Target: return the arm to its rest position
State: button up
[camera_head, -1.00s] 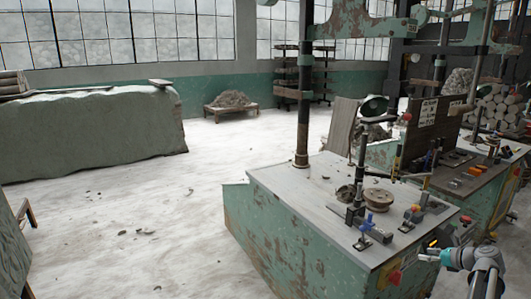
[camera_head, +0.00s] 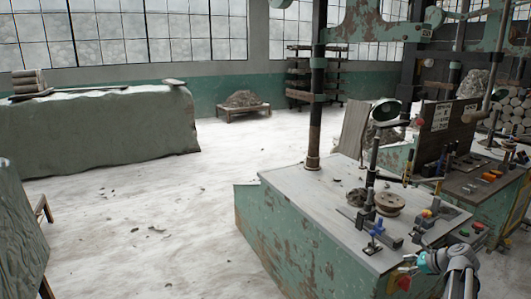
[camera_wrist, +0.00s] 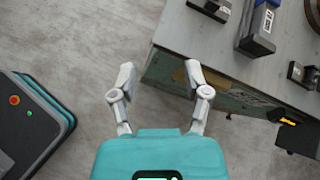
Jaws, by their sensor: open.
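My gripper (camera_wrist: 160,80) shows in the wrist view with its two pale grey fingers spread apart and nothing between them. It points down past the edge of the bench, over the grey floor. In the head view my arm is at the lower right, by the bench's front corner, with the teal gripper part (camera_head: 432,262) near the bench side; its fingertips are too small to make out there. The workbench (camera_head: 320,200) has a worn green base and a grey top.
A round wooden piece (camera_head: 389,203), a dark clay lump (camera_head: 357,197) and a blue-handled clamp (camera_head: 375,232) are on the bench. A post (camera_head: 314,120) rises at its back. In the wrist view the bench top (camera_wrist: 225,50) lies upper right. Open floor (camera_head: 130,220) lies left.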

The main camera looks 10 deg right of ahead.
jog(key=s+a+n+g+h+p, duration=0.15)
jog(key=a+n+g+p, duration=0.35)
jog(key=a+n, duration=1.3)
jog(key=s+a+r+n+g+h+p, duration=0.1)
jog(key=s+a+n, duration=0.3)
jog(key=a, duration=0.5)
jog(key=s+a+r+n+g+h+p, duration=0.1)
jog(key=s+a+n+g+h+p, duration=0.1)
jog(key=a, duration=0.8)
jog(key=shift+s+n+g+h, duration=0.3)
jog(key=shift+s+n+h, duration=0.15)
jog(key=shift+s+n, duration=0.65)
jog(key=shift+s, duration=0.1)
